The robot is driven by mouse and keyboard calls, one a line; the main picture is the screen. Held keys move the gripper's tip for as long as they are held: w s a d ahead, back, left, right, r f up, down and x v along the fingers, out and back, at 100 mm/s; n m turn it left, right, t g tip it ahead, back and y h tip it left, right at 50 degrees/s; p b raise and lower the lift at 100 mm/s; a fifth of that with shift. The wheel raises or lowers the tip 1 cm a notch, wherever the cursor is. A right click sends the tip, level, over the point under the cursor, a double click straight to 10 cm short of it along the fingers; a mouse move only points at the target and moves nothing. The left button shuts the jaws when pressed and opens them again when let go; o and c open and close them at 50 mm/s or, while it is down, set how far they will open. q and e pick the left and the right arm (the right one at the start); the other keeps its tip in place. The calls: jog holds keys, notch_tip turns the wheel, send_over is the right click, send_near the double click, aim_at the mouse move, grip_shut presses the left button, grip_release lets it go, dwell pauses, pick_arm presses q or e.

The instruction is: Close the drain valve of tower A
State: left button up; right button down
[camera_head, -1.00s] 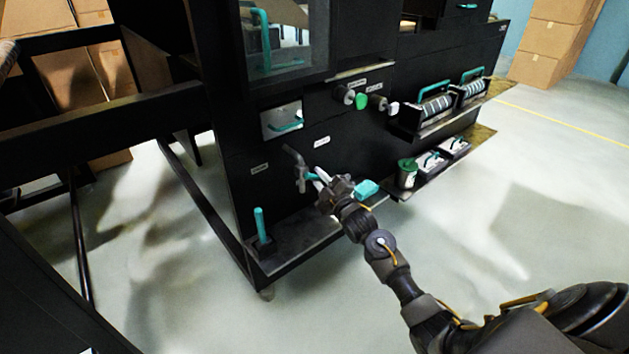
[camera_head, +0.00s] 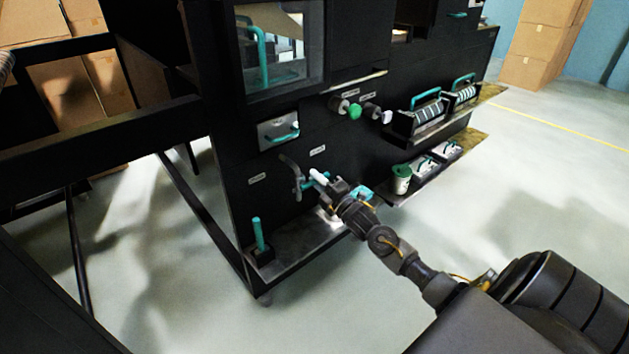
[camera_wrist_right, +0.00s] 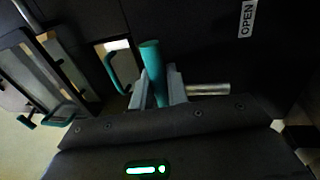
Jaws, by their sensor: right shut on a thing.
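The drain valve (camera_head: 291,170) is on the lower black front panel of the machine, a grey metal body with a teal lever handle (camera_head: 307,184). In the right wrist view the teal handle (camera_wrist_right: 152,62) stands up between the two grey fingers. My right gripper (camera_head: 318,180) is shut on this handle, close to the panel; its fingers (camera_wrist_right: 158,88) partly hide the lower handle. A metal stub (camera_wrist_right: 208,89) shows to the right of the fingers. A label reading OPEN (camera_wrist_right: 247,18) is at the upper right there. My left gripper is in neither view.
A ledge (camera_head: 300,245) runs below the valve, with an upright teal lever (camera_head: 258,233) at its left end. Above are a teal-handled drawer (camera_head: 279,133) and green and white knobs (camera_head: 354,111). A green-topped canister (camera_head: 401,178) stands right. The floor in front is clear.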

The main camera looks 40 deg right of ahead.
jog(key=shift+r, duration=0.1)
dwell(0.3)
jog(key=c, duration=1.4)
grip_release()
